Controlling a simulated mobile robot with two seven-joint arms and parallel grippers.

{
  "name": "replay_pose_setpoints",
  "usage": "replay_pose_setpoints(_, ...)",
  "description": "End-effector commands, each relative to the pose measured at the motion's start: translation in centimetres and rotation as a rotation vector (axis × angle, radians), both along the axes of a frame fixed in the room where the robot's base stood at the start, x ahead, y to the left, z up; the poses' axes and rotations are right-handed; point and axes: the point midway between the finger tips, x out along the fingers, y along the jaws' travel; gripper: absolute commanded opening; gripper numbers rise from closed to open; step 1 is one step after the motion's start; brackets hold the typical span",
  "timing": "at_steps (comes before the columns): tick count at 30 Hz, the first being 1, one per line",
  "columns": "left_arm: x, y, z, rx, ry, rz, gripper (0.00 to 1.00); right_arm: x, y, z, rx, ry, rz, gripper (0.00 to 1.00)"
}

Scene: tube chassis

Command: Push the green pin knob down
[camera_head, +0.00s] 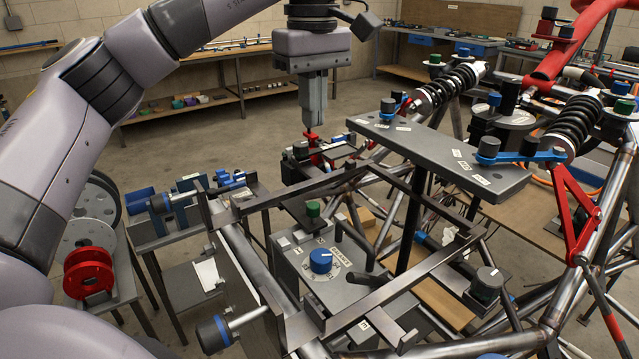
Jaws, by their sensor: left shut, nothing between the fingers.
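A small green knob (313,208) stands upright at the back of the grey panel inside the tube chassis, below the gripper in the picture. Another green-topped knob (434,59) sits by the upper black coil spring, and a third green cap (624,105) is at the right edge. I cannot tell which one is the pin knob. My left gripper (312,124) points straight down with its fingers shut and empty. Its tips appear just over a red part (314,147) on the frame; contact cannot be told. My right gripper is not in view.
The grey panel carries a blue dial (321,261). A grey plate (440,152) with dark and blue knobs is to the right of the gripper. Steel tubes (390,290) cross around the panel. Red discs (88,272) stand at left. Open floor (190,150) lies behind.

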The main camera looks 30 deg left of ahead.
Motion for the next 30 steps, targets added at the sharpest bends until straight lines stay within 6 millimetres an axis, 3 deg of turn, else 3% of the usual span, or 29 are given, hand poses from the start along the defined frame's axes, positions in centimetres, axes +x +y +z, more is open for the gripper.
replay_pose_setpoints(11, 0.0, 0.1, -1.1, 0.002, 0.002, 0.0, 0.0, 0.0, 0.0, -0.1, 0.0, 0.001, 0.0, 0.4)
replay_pose_setpoints(24, -0.1, 0.1, -9.8, 0.002, 0.005, 0.0, 0.0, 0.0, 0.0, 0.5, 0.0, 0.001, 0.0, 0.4)
replay_pose_setpoints(30, -0.1, 0.0, -12.7, 0.001, 0.003, 0.0, 0.0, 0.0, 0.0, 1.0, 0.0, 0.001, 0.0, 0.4)
